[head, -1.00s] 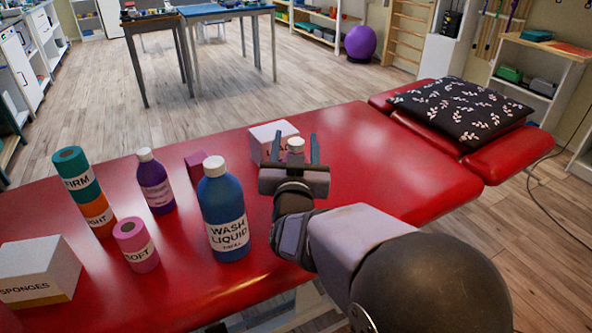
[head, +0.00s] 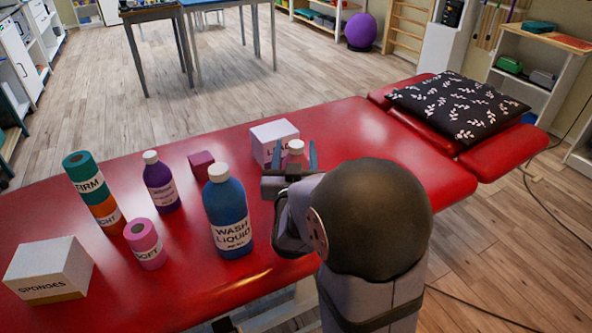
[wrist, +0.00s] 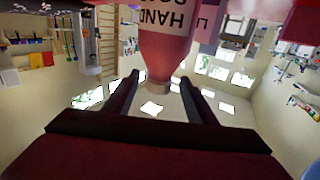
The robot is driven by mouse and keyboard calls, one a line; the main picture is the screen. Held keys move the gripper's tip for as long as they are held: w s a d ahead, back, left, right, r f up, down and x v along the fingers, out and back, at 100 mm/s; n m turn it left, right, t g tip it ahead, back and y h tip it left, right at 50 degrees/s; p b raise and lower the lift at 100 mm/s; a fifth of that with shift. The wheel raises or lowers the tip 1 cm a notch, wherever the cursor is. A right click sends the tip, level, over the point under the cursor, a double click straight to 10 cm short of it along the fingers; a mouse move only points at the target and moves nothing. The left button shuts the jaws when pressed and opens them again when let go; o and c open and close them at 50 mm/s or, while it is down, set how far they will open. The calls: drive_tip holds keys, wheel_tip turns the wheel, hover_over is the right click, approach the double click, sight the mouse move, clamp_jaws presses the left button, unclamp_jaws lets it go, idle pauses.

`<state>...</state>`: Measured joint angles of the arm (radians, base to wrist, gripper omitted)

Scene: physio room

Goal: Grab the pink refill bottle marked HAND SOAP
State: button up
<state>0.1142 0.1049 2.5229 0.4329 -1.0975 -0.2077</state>
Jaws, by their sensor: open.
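The pink refill bottle (head: 294,160) with a pale cap stands on the red treatment table, largely hidden behind my gripper (head: 295,153) in the head view. In the wrist view, which is upside down, the pink bottle (wrist: 165,45) fills the top middle, with "HAND" and part of a second word on its label. My gripper (wrist: 158,82) is open there, one finger to each side of the bottle's cap and neck. I see no finger touching it. How deep the bottle sits between the fingers is hard to tell.
A blue WASH LIQUID bottle (head: 228,215) stands close left of my gripper. A white box (head: 272,138) is just behind the pink bottle. A purple bottle (head: 160,185), maroon cube (head: 201,162), rolls (head: 145,245) and SPONGES box (head: 48,270) stand further left. The table (head: 375,150) is clear to the right.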

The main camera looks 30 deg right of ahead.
drive_tip(key=shift+w, duration=0.1)
drive_tip(key=shift+x, duration=2.55)
drive_tip(key=shift+d+r, duration=0.1)
drive_tip(key=shift+r, duration=0.05)
clamp_jaws()
drive_tip(key=shift+r, duration=0.1)
